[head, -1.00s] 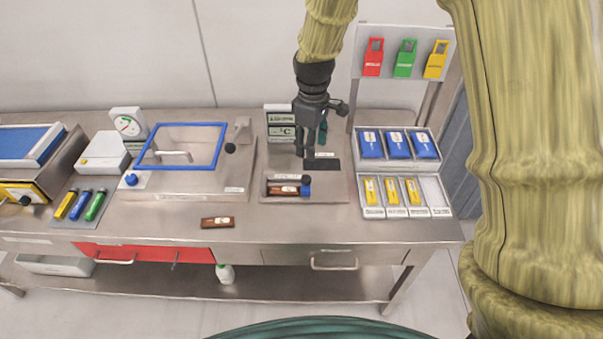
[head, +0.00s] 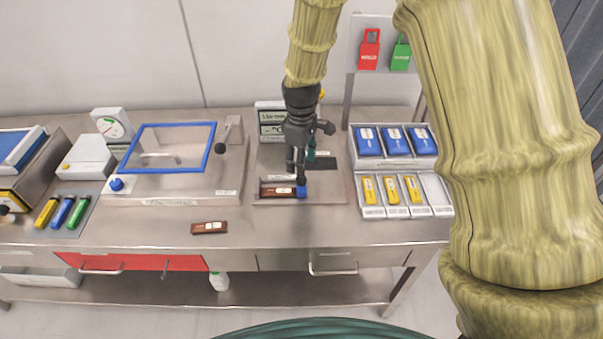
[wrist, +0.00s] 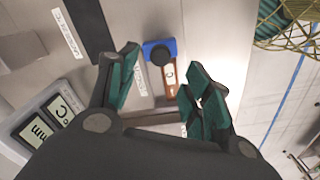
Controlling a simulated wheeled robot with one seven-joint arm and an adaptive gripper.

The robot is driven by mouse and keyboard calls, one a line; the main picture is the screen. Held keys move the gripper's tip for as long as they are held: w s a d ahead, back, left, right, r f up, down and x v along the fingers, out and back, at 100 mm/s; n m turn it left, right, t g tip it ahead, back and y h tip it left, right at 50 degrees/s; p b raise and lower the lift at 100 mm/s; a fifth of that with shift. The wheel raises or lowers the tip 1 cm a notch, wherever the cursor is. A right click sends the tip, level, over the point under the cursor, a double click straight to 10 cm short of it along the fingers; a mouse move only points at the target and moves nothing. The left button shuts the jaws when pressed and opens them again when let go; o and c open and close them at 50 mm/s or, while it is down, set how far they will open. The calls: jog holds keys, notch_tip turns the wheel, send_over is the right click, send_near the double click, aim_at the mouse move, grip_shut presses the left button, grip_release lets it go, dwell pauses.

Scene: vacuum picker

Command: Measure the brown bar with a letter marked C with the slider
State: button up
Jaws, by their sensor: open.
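A brown bar (head: 276,191) with a pale label lies in the measuring fixture (head: 330,188), left of the blue slider (head: 301,191). In the wrist view the slider (wrist: 152,46) has a round black knob and sits at the end of the brown bar (wrist: 170,76), whose label is too small to read surely. My gripper (head: 299,180) is just above the slider. In the wrist view my gripper (wrist: 162,68) is open, with its teal-padded fingers on either side of the slider and bar. I cannot tell whether they touch.
A second brown bar (head: 209,227) lies near the table's front edge. A display (head: 271,124) stands behind the fixture; in the wrist view the display (wrist: 42,120) shows "mm" and "°C". A blue-framed box (head: 175,148) is left, trays (head: 412,213) right.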

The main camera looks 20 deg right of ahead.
aim_at(301, 184)
jog(key=shift+f+p, duration=1)
jog(key=shift+f, duration=2.25)
jog(key=shift+s, duration=0.1)
grip_shut()
